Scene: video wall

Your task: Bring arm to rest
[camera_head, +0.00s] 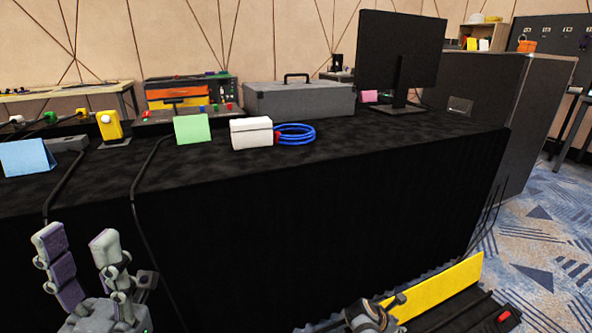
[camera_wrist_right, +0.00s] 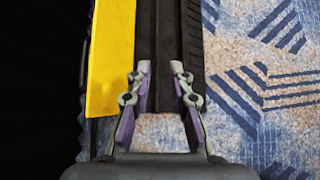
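My left gripper (camera_head: 78,240) is at the lower left of the head view, in front of the black-draped table. Its two fingers stand upright and apart, with nothing between them. My right gripper (camera_wrist_right: 162,68) shows in the right wrist view. Its fingers are apart, with a black grooved strip (camera_wrist_right: 168,30) in view beyond the gap and no held object visible. A yellow panel (camera_wrist_right: 110,60) lies just left of the fingers in that view. The panel also shows at the lower right of the head view (camera_head: 435,293). Contact between the right fingers and the strip cannot be told.
The black-draped table (camera_head: 330,200) fills the middle. On it stand a green card (camera_head: 192,128), a white box (camera_head: 251,133), a blue cable coil (camera_head: 296,134), a grey case (camera_head: 299,100) and a monitor (camera_head: 400,50). Patterned carpet (camera_head: 545,230) lies open at the right.

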